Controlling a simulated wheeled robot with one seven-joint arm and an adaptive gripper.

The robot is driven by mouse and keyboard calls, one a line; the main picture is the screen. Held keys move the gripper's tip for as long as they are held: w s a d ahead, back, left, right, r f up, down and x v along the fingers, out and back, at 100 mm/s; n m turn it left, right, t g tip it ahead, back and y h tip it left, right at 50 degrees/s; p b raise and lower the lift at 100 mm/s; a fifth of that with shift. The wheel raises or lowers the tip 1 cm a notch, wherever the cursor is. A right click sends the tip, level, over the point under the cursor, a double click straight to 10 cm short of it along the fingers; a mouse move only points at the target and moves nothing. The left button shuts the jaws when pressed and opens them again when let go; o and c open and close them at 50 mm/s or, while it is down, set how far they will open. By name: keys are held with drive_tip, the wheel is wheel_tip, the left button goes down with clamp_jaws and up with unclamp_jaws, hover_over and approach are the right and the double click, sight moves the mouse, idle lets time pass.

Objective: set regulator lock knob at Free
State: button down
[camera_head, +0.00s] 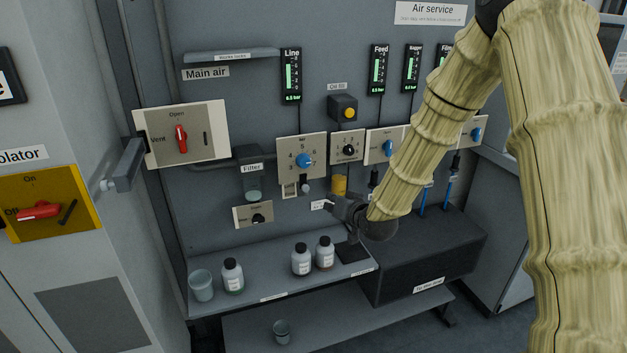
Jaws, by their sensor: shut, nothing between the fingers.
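The regulator plate (284,143) carries a blue numbered regulator knob (304,160) on the panel, left of centre. Just below it are a small pale plate (290,190) and a small grey knob (306,187), which looks like the lock knob. Their lettering is too small to read, so I cannot tell the setting. My gripper (332,201) is shut and empty. In the picture it appears just below and to the right of the small knob, apart from it. My covered arm reaches in from the upper right.
Left are the main air plate with a red handle (181,139), a filter (252,183) and a drain knob (258,218). Right of the regulator are an oiler dial (348,150) and amber bowl (339,184). Bottles (301,259) and a cup (201,285) stand on the shelf (275,281) below.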

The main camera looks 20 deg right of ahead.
wheel_tip(320, 180, up, 7)
drive_tip(key=w+d+t, duration=0.1)
drive_tip(key=w, duration=0.1)
drive_tip(key=shift+w+d, duration=0.25)
drive_tip(key=shift+w, duration=0.15)
drive_tip(key=p, duration=0.2)
hover_over(305, 188)
drive_tip(key=s+d, duration=0.1)
drive_tip(key=d, duration=0.3)
wheel_tip(305, 188, down, 2)
drive_tip(key=shift+d+f, duration=0.1)
drive_tip(key=shift+d, duration=0.05)
drive_tip(key=shift+a+f+p, duration=0.15)
drive_tip(key=shift+a+f, duration=0.15)
drive_tip(key=shift+f, duration=0.3)
drive_tip(key=shift+a+f+p, duration=0.1)
drive_tip(key=shift+a+f, duration=0.2)
drive_tip(key=shift+f, duration=0.3)
drive_tip(key=shift+a+f+p, duration=0.15)
drive_tip(key=shift+a+f, duration=0.15)
drive_tip(key=shift+f, duration=0.3)
